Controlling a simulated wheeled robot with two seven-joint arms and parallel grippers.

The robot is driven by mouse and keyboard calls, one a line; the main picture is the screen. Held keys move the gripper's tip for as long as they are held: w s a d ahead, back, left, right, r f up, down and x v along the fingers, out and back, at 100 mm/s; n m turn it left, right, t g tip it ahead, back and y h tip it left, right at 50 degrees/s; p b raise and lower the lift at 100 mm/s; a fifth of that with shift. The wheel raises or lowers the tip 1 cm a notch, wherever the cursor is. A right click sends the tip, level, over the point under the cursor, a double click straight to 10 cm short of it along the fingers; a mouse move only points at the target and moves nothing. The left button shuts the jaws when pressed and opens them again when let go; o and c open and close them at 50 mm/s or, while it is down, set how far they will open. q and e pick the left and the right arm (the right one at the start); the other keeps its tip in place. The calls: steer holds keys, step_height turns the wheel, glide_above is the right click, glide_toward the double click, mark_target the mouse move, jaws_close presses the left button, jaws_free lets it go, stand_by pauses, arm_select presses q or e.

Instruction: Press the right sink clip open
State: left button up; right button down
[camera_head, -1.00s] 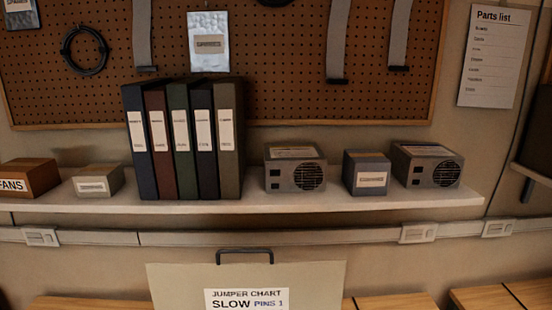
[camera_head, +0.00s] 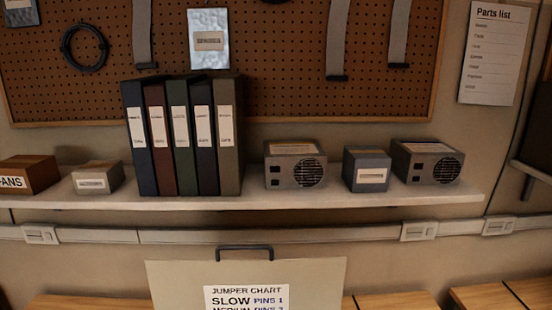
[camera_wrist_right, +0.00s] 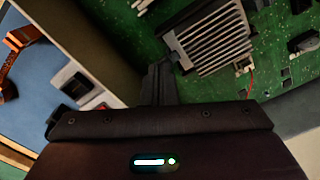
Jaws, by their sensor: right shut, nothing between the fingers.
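In the right wrist view, a grey finned heat sink (camera_wrist_right: 212,38) sits on a green circuit board (camera_wrist_right: 262,30). My right gripper (camera_wrist_right: 160,78) is shut and empty, its dark fingers pointing toward the board's near left part, left of the heat sink. I cannot tell whether the fingertips touch anything. A small light metal part (camera_wrist_right: 243,68) lies at the heat sink's lower right corner; I cannot tell whether it is a sink clip. The head view shows neither gripper nor the board.
A beige wall (camera_wrist_right: 85,45) separates the board from a blue mat (camera_wrist_right: 48,70) with an orange strap (camera_wrist_right: 15,55) and a small dark part (camera_wrist_right: 72,82). In the head view, a jumper chart board (camera_head: 180,285) stands below a shelf (camera_head: 300,200) of binders and boxes.

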steer(key=shift+s+f, duration=0.1)
step_height(320, 180, up, 3)
steer(key=p, duration=0.3)
steer(key=shift+f, duration=0.1)
steer(key=shift+a+r, duration=0.1)
steer(key=shift+r, duration=2.05)
